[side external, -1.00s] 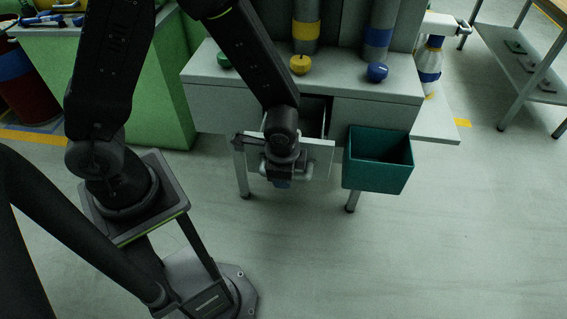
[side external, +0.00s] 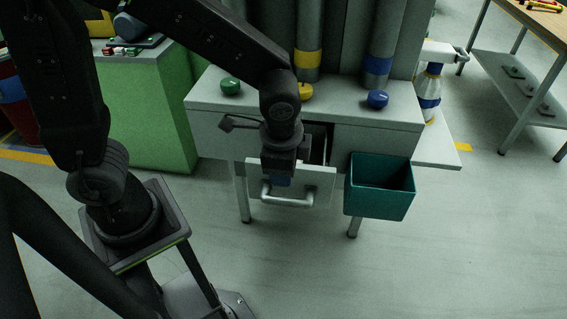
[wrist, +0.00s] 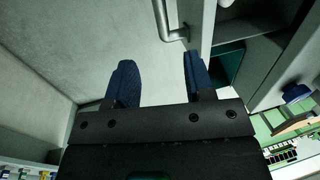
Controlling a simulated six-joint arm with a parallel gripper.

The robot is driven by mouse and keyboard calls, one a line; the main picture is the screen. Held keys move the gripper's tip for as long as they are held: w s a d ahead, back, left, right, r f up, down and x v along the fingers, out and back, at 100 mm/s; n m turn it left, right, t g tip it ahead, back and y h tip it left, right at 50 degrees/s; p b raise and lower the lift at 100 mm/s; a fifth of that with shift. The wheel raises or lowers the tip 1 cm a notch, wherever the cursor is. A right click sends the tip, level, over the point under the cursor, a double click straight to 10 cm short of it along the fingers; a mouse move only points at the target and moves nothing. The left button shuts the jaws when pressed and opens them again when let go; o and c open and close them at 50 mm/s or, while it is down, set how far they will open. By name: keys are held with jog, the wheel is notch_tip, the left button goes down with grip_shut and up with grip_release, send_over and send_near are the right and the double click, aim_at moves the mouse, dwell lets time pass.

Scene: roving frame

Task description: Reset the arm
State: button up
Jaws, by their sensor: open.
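My gripper (wrist: 158,78) shows in the wrist view with its two blue fingers apart and nothing between them. In the side view my gripper (side external: 277,181) points down in front of the open drawer (side external: 316,190) of the grey bench (side external: 200,126). It overlaps the drawer front in the picture, just above the handle (side external: 290,200). I cannot tell whether it touches. The handle (wrist: 172,20) also shows near the top of the wrist view, beyond the fingers. The drawer's inside is mostly hidden behind my arm.
A green knob (side external: 230,86), a yellow knob (side external: 306,91) and a blue knob (side external: 377,99) sit on the bench top. A teal bin (side external: 380,199) hangs at the bench's front right. A white bottle (side external: 430,92) stands behind it. The floor in front is clear.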

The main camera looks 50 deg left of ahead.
jog(key=shift+r, duration=0.1)
jog(key=s+a+r+n+t, duration=0.2)
jog(key=s+a+r+n, duration=0.2)
jog(key=r, duration=0.2)
jog(key=s+a+r+n+t+h, duration=0.1)
jog(key=s+a+r+n+t, duration=0.1)
jog(key=s+a+r+n, duration=0.2)
notch_tip(320, 180, up, 2)
jog(key=shift+s+r+n+h, duration=0.1)
jog(key=shift+s+n+h, duration=0.15)
jog(key=shift+n, duration=0.25)
